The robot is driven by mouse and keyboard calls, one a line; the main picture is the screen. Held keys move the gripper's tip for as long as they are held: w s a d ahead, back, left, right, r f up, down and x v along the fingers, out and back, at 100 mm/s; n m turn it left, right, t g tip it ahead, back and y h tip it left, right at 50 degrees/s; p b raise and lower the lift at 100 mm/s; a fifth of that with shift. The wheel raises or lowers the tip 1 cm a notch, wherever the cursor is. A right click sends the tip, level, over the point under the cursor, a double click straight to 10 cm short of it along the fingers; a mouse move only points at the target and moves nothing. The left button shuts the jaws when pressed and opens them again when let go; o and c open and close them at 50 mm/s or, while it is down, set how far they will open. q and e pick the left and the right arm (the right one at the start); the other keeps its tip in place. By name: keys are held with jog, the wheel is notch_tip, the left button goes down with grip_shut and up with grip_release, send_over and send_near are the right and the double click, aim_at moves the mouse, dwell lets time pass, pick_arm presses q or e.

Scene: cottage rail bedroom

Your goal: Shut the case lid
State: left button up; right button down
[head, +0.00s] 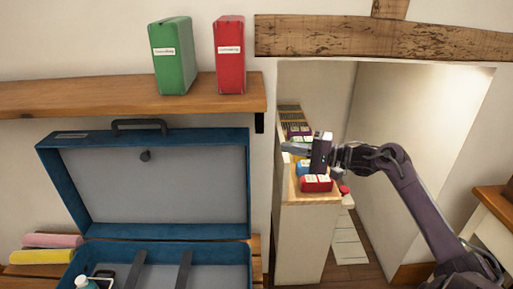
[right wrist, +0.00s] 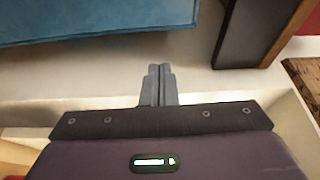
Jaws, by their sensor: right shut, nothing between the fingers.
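The blue case (head: 240,271) stands on a wooden surface at the lower left of the head view. Its lid (head: 242,190) is raised upright, with a grey lining and a dark handle (head: 139,126) on its top edge. My right gripper (head: 288,148) is to the right of the lid, apart from it, in front of the shelf unit in the alcove. In the right wrist view its fingers (right wrist: 160,80) are together and empty. A blue surface, probably the case, crosses the top left there. My left gripper is not in view.
A white shelf unit (head: 303,245) with small boxes on top stands below my right gripper. A wall shelf (head: 120,97) above the lid holds a green box (head: 174,57) and a red box (head: 230,55). Pink (head: 52,240) and yellow (head: 42,256) rolls lie left of the case.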

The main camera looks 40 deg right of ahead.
jog(key=x, duration=0.6)
jog(key=r+x, duration=0.1)
jog(key=x, duration=0.3)
jog(key=shift+s+a, duration=0.15)
jog(key=shift+a, duration=0.05)
jog(key=shift+a, duration=0.1)
